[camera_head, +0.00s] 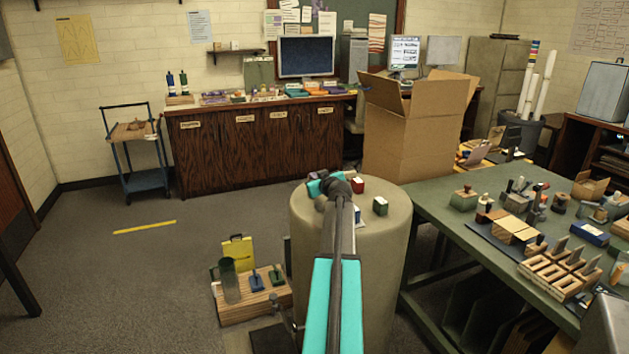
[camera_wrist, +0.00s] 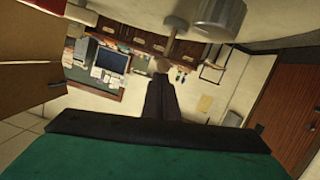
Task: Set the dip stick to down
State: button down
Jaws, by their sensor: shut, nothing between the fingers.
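My gripper (camera_wrist: 161,82) has its dark fingers together, with nothing between them. In the head view my gripper (camera_head: 338,184) is over the top of a large beige drum (camera_head: 385,240), and my arm covers part of the drum top. In the wrist view a thin stem with a small pale knob (camera_wrist: 163,63) shows just past the fingertips, beside a grey cylinder (camera_wrist: 220,16). The stem may be the dip stick; I cannot tell for sure, nor whether the fingers touch it. In the head view it is mostly hidden by my arm.
A green table (camera_head: 440,205) crowded with tools stands close on the right. A wooden stand (camera_head: 236,312) is on the floor at left. Open floor lies further left.

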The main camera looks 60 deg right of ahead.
jog(key=shift+f+b, duration=1.5)
jog(key=shift+b, duration=0.7)
jog(key=shift+a+f, duration=0.1)
jog(key=shift+f, duration=0.05)
jog(key=shift+w+a+r, duration=0.15)
jog(key=shift+r, duration=0.55)
jog(key=s+a+r, duration=0.5)
jog(key=s+a, duration=0.1)
jog(key=s, duration=0.1)
jog(key=shift+s+a+r, duration=0.15)
jog(key=shift+s+r, duration=0.05)
jog(key=shift+r, duration=0.15)
